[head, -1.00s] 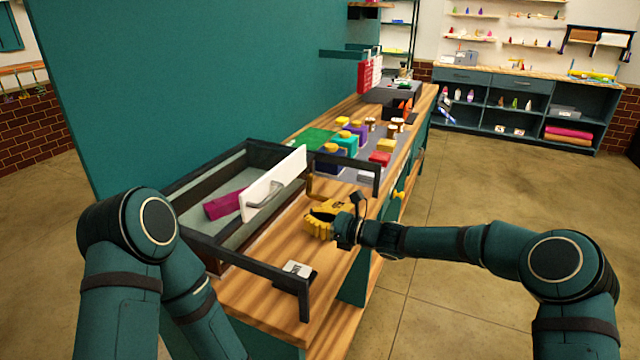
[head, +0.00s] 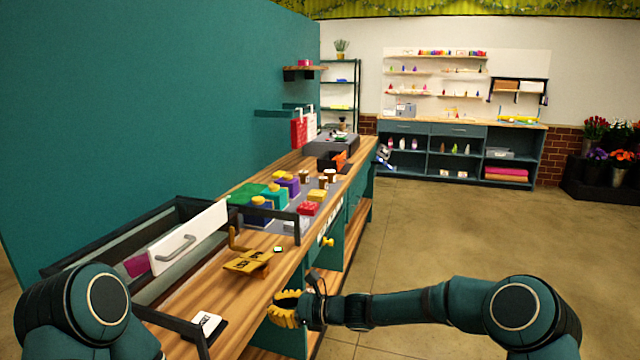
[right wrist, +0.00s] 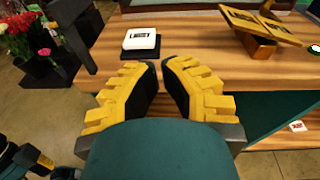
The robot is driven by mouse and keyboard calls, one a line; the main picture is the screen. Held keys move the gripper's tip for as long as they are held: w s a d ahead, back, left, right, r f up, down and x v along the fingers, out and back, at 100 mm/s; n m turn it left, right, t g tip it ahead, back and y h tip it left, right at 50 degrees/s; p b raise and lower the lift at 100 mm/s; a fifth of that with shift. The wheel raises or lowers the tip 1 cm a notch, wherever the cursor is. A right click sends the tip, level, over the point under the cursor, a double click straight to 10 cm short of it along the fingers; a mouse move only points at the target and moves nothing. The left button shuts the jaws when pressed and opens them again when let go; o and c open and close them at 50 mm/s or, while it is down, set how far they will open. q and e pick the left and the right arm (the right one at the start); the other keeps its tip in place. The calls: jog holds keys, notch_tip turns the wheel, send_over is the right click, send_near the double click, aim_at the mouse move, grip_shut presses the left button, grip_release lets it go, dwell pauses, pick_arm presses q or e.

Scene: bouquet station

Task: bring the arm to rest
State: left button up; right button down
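My right gripper (head: 285,308) has yellow ribbed fingers and hangs beside the bench's front edge, below the top. In the right wrist view its fingertips (right wrist: 160,64) lean toward each other with a narrow gap between the dark pads and nothing in it. My right arm reaches in from the right, bent at the elbow.
The wooden bench (head: 190,290) carries a yellow stand (head: 247,262), a white-topped block (head: 205,325), a dark-framed bin (head: 65,268) with a white handled panel (head: 188,238), and coloured boxes farther back. Open floor (head: 450,250) lies right of the bench. Flower buckets (head: 600,165) stand at far right.

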jog(key=s+d+f+n+g+h, duration=0.25)
jog(key=s+f, duration=0.35)
jog(key=f, duration=0.3)
jog(key=s+d+f+n+g+h, duration=0.1)
jog(key=s+d+f+n+h, duration=0.25)
jog(key=s+f, duration=0.4)
pick_arm(q)
jog(key=shift+w+a+f, duration=0.1)
jog(key=shift+w+a, duration=0.05)
jog(key=shift+a, duration=0.25)
pick_arm(e)
jog(key=s+d+f+n+h, duration=0.2)
jog(key=s+d+f+n, duration=0.1)
jog(key=s+d+n, duration=0.3)
jog(key=s+d+f+n+h, duration=0.3)
jog(key=s+d+n, duration=0.3)
jog(key=s, duration=0.4)
jog(key=shift+s+d+f+t+h, duration=0.25)
jog(key=shift+d+f+t, duration=0.2)
jog(key=shift+f, duration=0.3)
jog(key=shift+w, duration=0.1)
